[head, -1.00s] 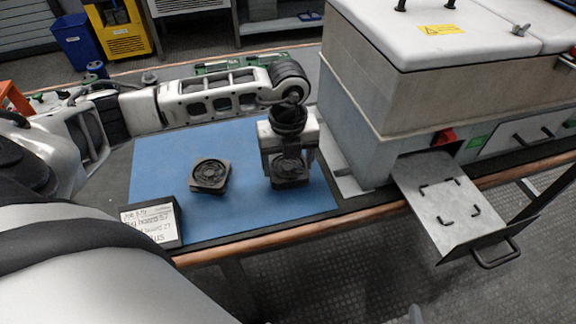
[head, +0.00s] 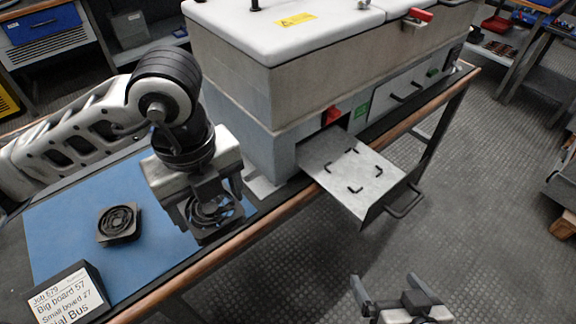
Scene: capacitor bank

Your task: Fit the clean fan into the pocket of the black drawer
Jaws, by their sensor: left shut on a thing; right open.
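My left gripper (head: 208,203) is shut on a dark square fan (head: 212,220), held over the right end of the blue mat near the bench's front edge. The gripper hides part of the fan. A second fan (head: 119,224), dark and square, lies on the mat to the left. I cannot tell from here which fan is clean. The drawer (head: 345,172) is pulled out of the cabinet; its grey floor has several black corner brackets (head: 354,170) marking an empty pocket. My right gripper (head: 388,290) is open and empty at the bottom, below and apart from the drawer.
A job sign (head: 68,296) stands at the mat's (head: 60,215) front left. The large cabinet (head: 290,90) with a white lid rises behind the drawer. A drawer handle (head: 405,201) sticks out over the floor.

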